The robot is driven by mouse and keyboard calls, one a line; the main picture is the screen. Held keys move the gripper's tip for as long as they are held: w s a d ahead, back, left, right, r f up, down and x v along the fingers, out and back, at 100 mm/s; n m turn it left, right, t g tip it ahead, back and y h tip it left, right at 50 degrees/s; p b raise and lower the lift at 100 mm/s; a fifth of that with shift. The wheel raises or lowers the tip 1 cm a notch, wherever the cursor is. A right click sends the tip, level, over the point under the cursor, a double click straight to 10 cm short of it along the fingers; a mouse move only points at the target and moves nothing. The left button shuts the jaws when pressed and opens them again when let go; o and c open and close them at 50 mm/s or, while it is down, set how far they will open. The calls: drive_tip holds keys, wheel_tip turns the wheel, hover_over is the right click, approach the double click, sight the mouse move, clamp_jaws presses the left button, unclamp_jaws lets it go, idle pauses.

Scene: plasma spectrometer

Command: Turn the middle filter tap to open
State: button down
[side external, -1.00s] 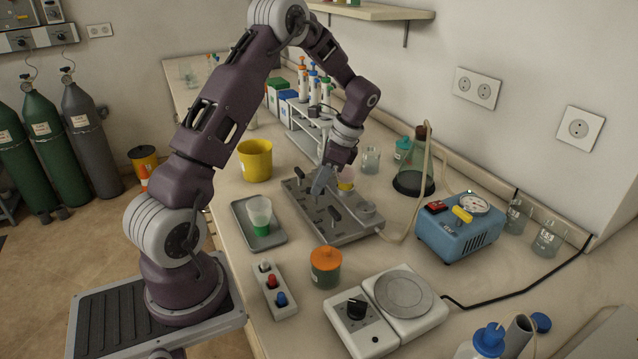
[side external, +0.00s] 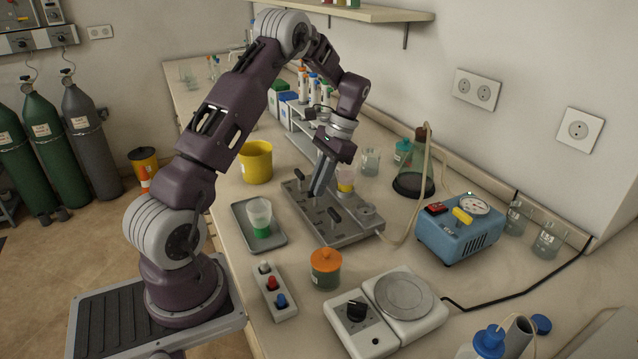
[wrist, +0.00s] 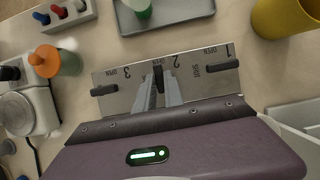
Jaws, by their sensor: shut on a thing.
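The grey filter manifold (side external: 352,236) stands on the bench with black tap handles on top. In the wrist view its plate (wrist: 135,75) carries the numbers 1, 2 and 3 with OPEN and SHUT markings. The middle tap (wrist: 158,72), by number 2, has its black handle between my fingertips, pointing across the plate. My gripper (wrist: 159,88) is shut on this handle; in the side view my gripper (side external: 320,192) points down and hides the tap. Tap 3 (wrist: 103,91) and tap 1 (wrist: 222,65) lie roughly along the plate's length.
A tray (side external: 278,243) with a green-based cup (side external: 260,216) lies left of the manifold. A yellow bucket (side external: 256,162) stands behind the tray. An orange-lidded jar (side external: 326,268) is in front. A blue pump (side external: 459,240) and hose are at right. A tube rack (side external: 303,140) stands behind.

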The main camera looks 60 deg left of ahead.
idle(0.4)
drive_tip(key=c, duration=1.4)
unclamp_jaws()
drive_tip(key=shift+c, duration=0.2)
drive_tip(key=v, duration=0.7)
drive_tip(key=shift+r, duration=0.1)
wheel_tip(320, 180, up, 8)
